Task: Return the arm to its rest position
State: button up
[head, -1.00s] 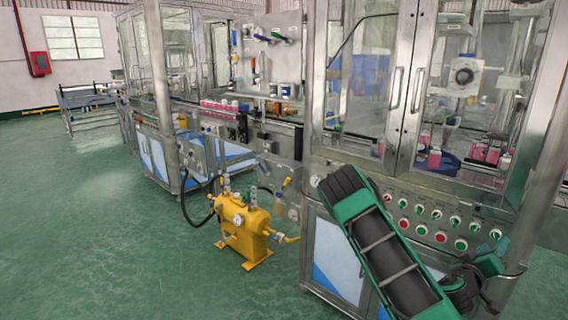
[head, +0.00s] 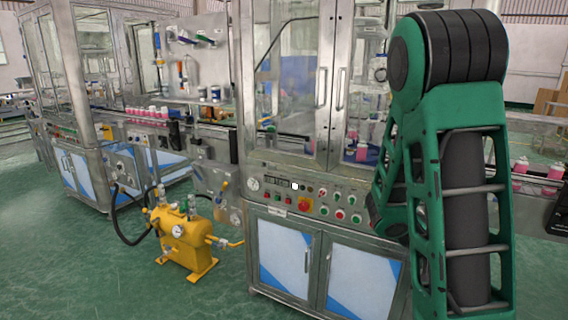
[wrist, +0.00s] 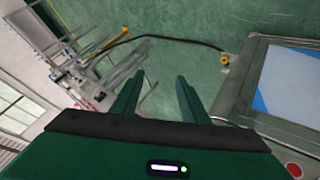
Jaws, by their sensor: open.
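My gripper (wrist: 157,88) shows in the wrist view with its two green fingers apart and nothing between them. Beyond the fingers lies the green floor, and the view is tilted. In the head view my green and black arm stands raised and folded at the right, in front of the machine. My gripper cannot be made out in the head view.
A steel crimping machine (head: 292,165) with glass doors and a button panel stands behind my arm. A yellow pump unit (head: 184,242) with a black hose stands on the floor at its left. A conveyor carries pink cans (head: 148,113). The floor (head: 60,262) at front left is clear.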

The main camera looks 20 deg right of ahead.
jog(key=s+a+r+n+t+y, duration=0.1)
jog(key=a+r+n+y, duration=0.1)
jog(key=a, duration=0.5)
jog(key=s+a+r+n+t+y, duration=0.1)
jog(key=a+r+y, duration=0.3)
jog(key=a, duration=0.4)
jog(key=s+a+r+n+t+y, duration=0.1)
jog(key=s+a+r+n+y, duration=0.1)
jog(key=a, duration=0.5)
jog(key=shift+s+a+r+n+y, duration=0.2)
jog(key=shift+s+r+n+y, duration=0.35)
jog(key=shift+n, duration=0.35)
jog(key=shift+w, duration=0.1)
jog(key=shift+w+f+h, duration=0.2)
jog(key=shift+w+h, duration=0.05)
jog(key=shift+w, duration=0.35)
